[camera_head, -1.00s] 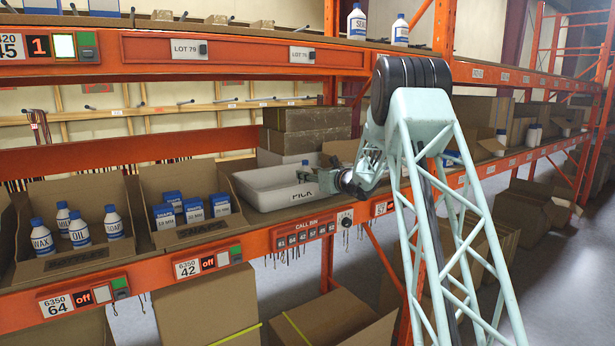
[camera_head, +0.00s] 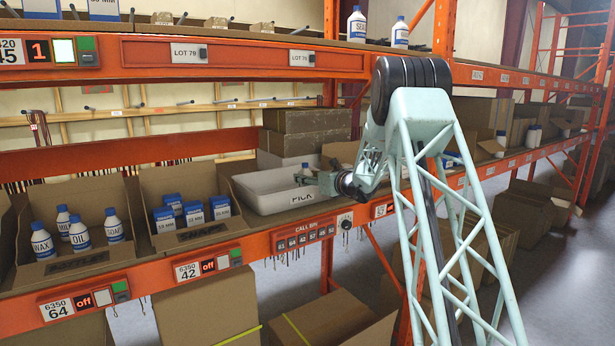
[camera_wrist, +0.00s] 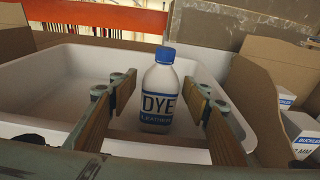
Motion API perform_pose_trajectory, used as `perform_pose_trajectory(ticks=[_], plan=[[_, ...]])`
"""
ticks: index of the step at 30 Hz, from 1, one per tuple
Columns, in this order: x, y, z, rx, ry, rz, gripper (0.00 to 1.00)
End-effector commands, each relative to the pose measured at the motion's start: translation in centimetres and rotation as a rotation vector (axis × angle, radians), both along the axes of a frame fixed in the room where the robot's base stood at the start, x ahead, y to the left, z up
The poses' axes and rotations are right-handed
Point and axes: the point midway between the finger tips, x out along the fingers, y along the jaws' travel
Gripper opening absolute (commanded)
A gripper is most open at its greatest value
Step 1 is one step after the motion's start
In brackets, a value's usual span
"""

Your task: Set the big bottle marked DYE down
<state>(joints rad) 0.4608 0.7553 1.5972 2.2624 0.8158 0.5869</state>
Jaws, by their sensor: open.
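The big white bottle marked DYE (camera_wrist: 158,95), with a blue cap and blue label, stands upright in the white tray (camera_wrist: 66,68) in the wrist view. My gripper (camera_wrist: 163,90) is open around it, one finger on each side, with gaps visible between the fingers and the bottle. In the head view my gripper (camera_head: 312,180) reaches over the right part of the tray marked PICK (camera_head: 262,196). Only a little of the bottle (camera_head: 305,167) shows there, behind the gripper.
Left of the tray are a carton of blue boxes (camera_head: 193,211) and a carton of white bottles (camera_head: 79,236). Brown boxes (camera_head: 306,121) stand behind the tray. In the wrist view an open carton (camera_wrist: 255,104) adjoins its right side. The tray's left part is clear.

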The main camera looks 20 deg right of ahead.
Motion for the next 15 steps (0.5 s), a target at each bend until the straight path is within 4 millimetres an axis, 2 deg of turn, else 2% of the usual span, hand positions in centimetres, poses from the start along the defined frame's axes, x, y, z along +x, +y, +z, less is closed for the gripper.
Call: perform_pose_trajectory(ticks=[1, 15], plan=[[-0.7, -0.2, -0.6, 0.002, 0.006, -0.001, 0.45], [-6.4, -1.2, 1.1, 0.001, -0.003, -0.004, 0.45]])
